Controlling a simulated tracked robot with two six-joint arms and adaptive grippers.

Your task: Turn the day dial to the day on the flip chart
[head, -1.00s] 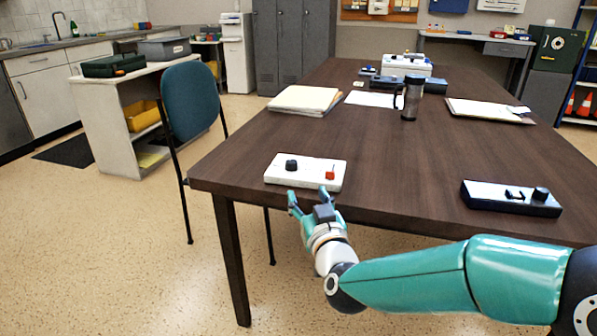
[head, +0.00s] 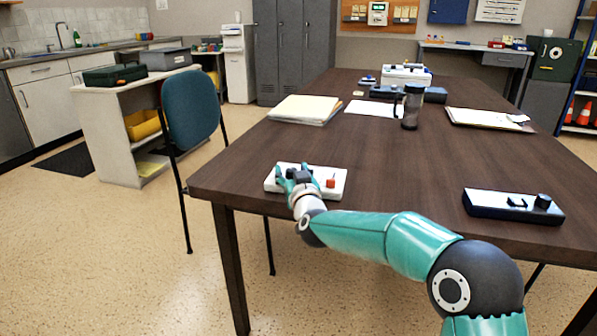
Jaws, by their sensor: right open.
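A white control box (head: 318,190) lies near the front left edge of the table, with a black knob on its left part and a red switch (head: 331,183) on its right. My right gripper (head: 293,171) is open over the left part of this box, its fingers at the black knob and largely hiding it. I cannot tell whether they touch it. A dark control box (head: 485,206) at the right front edge carries a black knob (head: 543,201) and a small lever. No day markings are readable on either box. I cannot identify the flip chart for sure. My left gripper is not in view.
The brown table (head: 400,170) is clear between the two boxes. Farther back are a stack of folders (head: 303,108), a tumbler (head: 412,106), a clipboard (head: 485,117) and a white device (head: 406,75). A teal chair (head: 190,103) stands at the left. A pinboard (head: 350,12) hangs behind.

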